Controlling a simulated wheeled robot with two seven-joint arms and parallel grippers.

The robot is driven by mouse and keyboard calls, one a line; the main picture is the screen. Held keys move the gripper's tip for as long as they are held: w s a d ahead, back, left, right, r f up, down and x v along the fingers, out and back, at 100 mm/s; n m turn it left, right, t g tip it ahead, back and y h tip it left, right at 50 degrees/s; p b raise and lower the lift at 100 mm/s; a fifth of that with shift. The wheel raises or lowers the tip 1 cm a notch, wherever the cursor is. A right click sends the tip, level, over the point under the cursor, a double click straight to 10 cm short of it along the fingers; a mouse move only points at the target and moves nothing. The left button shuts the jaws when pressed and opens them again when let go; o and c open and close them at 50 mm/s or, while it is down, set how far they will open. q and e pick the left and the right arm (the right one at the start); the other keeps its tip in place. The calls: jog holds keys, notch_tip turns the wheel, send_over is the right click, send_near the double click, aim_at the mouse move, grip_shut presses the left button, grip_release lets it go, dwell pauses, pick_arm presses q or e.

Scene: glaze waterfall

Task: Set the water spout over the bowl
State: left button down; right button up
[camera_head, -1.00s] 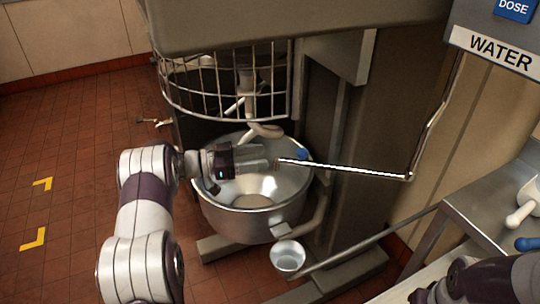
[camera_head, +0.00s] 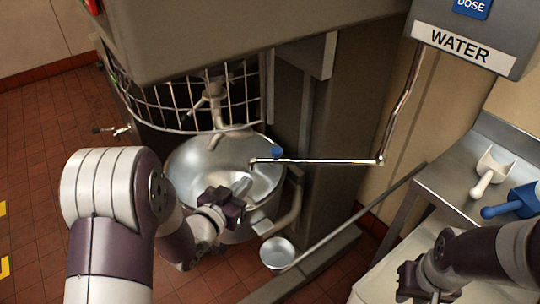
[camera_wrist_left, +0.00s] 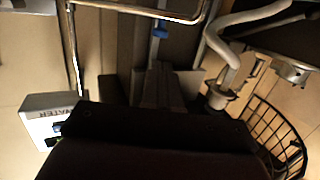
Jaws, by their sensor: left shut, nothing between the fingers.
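The thin metal water spout (camera_head: 320,161) runs down from the WATER box (camera_head: 462,46), bends, and reaches left. Its tip lies over the steel bowl (camera_head: 185,165), inside the right rim as seen in the head view. My left gripper (camera_head: 243,187) is shut and empty, over the bowl's near side, below the spout tip in the picture and apart from it. In the left wrist view, its dark fingers (camera_wrist_left: 160,85) show below a bent length of spout (camera_wrist_left: 140,9). My right gripper (camera_head: 420,292) is at the bottom right; its fingertips are unclear.
The mixer's wire guard (camera_head: 170,105) and agitator (camera_head: 212,105) stand behind and above the bowl. A blue knob (camera_head: 277,153) sits near the spout tip. A small metal cup (camera_head: 279,252) on a long rod is at front. White (camera_head: 490,172) and blue (camera_head: 510,203) scoops are on the right.

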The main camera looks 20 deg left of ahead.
aim_at(274, 154)
pick_arm(q)
jog(key=x, duration=1.2)
jog(key=shift+w+d, duration=0.1)
jog(key=shift+w, duration=0.15)
